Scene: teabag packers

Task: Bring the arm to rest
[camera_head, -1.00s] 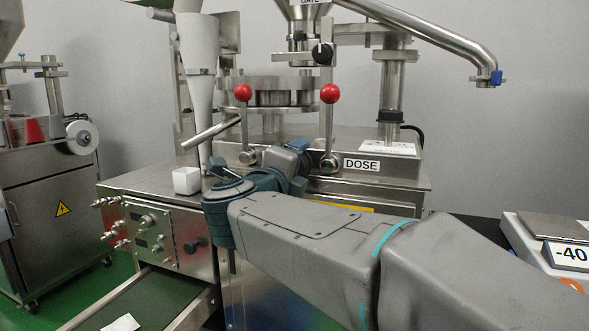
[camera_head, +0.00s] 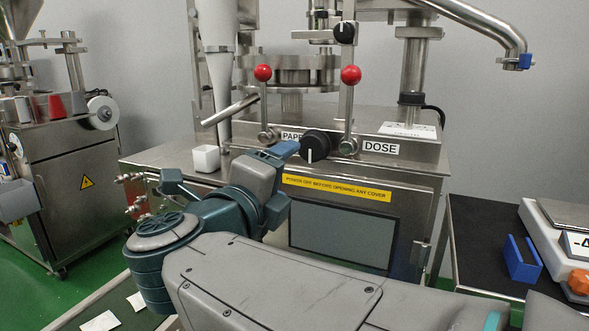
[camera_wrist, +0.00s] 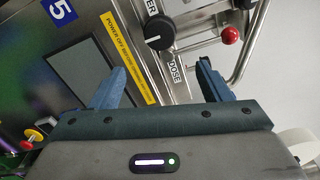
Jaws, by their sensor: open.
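My gripper (camera_head: 228,168) is in front of the steel teabag packer (camera_head: 400,185), left of centre in the head view. My grey arm crosses the bottom of that view. In the wrist view my gripper (camera_wrist: 160,85) shows two blue fingers set wide apart, with nothing between them. Beyond the fingers are the packer's black knob (camera_wrist: 159,32), the DOSE label (camera_wrist: 174,68), a red ball lever (camera_wrist: 231,34) and a yellow warning strip (camera_wrist: 132,58). The gripper appears apart from the panel.
A small white cup (camera_head: 206,158) stands on the packer's ledge. A second machine (camera_head: 60,170) stands at far left. A scale (camera_head: 560,225) and a blue holder (camera_head: 521,258) sit on the dark right-hand table (camera_head: 475,245).

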